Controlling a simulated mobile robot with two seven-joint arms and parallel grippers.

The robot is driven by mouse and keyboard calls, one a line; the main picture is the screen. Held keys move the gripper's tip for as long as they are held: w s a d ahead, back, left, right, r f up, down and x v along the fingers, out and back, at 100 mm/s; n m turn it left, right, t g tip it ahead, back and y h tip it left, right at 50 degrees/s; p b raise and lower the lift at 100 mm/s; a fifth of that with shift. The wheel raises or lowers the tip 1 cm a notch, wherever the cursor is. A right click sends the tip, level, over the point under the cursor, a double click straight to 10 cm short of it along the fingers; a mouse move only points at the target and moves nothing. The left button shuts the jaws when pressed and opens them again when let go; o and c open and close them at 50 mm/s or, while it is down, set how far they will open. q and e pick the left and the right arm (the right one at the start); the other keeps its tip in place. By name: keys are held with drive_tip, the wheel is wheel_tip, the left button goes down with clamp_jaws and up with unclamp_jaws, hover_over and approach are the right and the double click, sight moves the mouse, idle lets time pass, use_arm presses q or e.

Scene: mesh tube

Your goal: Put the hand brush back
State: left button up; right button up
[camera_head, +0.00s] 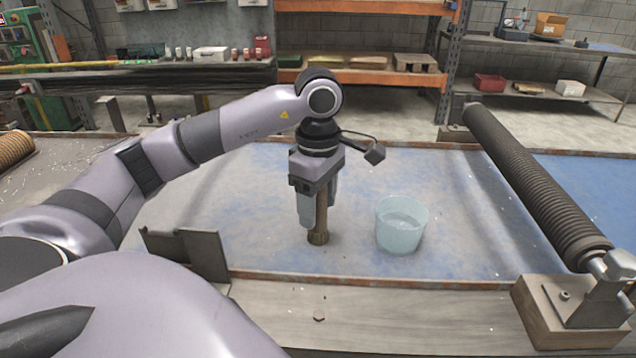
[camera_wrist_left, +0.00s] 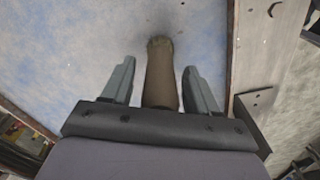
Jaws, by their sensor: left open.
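The hand brush (camera_head: 320,222) shows as a brown upright stick with a wider brown lower end at the blue-stained table surface. Its upper part is hidden by my left gripper (camera_head: 318,210), which points straight down over it. In the left wrist view the brush (camera_wrist_left: 161,80) lies between the two grey fingers of my left gripper (camera_wrist_left: 160,68). The fingers are open, with a gap on each side of the brush. A translucent pale blue bucket (camera_head: 402,230) stands on the table just right of the brush. My right gripper is not in view.
A dark ribbed roller (camera_head: 535,185) runs along the right side, its near end at a wooden block (camera_head: 545,315). A dark metal bracket (camera_head: 205,255) stands left of the gripper near the wooden front edge (camera_head: 400,310). The table between bucket and roller is clear.

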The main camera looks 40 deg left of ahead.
use_arm(q)
wheel_tip(320, 180, up, 12)
drive_tip(key=p, duration=0.3)
drive_tip(key=shift+r, duration=0.1)
idle(0.7)
